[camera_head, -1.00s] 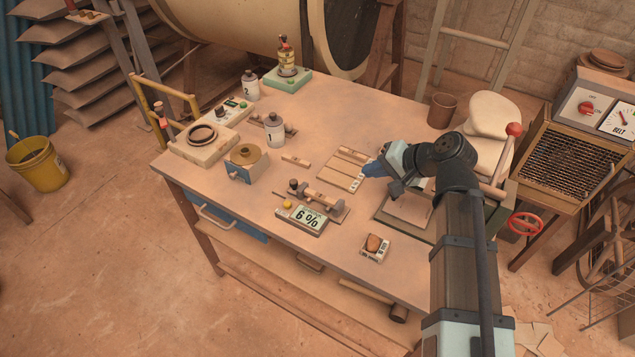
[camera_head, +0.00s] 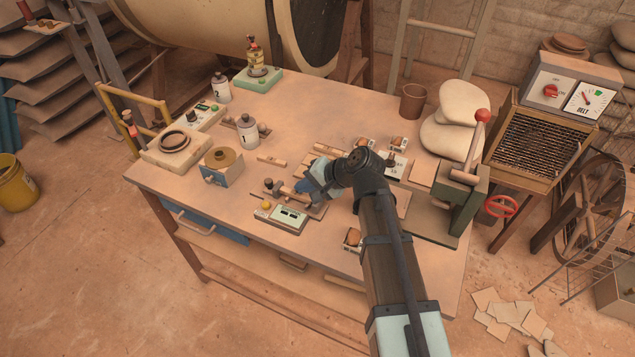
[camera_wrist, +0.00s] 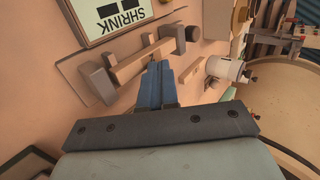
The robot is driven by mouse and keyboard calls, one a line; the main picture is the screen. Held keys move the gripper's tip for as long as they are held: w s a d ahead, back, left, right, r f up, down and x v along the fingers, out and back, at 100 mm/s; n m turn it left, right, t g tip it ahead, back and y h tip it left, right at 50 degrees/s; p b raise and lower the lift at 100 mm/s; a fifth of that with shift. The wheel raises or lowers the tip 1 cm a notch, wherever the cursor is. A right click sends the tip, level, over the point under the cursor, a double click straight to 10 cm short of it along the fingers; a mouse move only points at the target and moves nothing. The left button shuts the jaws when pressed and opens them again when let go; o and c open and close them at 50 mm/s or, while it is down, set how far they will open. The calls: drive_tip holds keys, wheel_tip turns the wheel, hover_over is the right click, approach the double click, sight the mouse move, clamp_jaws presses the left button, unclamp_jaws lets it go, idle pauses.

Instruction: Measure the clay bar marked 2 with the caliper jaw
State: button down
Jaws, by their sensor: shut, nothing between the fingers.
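The shrink caliper (camera_head: 317,211) lies near the table's front, with its display box (camera_head: 281,217) in front of it. In the wrist view, a clay-coloured bar (camera_wrist: 138,64) lies along the caliper between a grey block (camera_wrist: 101,83) and a grey jaw (camera_wrist: 178,36). I see no number on it. My gripper (camera_head: 303,187) is shut and empty, right over the caliper; its blue fingertips (camera_wrist: 157,72) show beside the bar, and I cannot tell if they touch it. A loose bar (camera_head: 272,160) lies behind the caliper, its mark unreadable. The display shows two dark blocks.
A bottle marked 1 (camera_head: 247,130) and a blue box with a round top (camera_head: 222,164) stand to the left. A green press with a red-knobbed lever (camera_head: 470,150) stands at right. My arm hides part of the table's right middle. The back middle is clear.

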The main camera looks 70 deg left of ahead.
sight(283, 185)
drive_tip(key=shift+s+a, duration=1.1)
drive_tip(key=shift+s+a, duration=0.95)
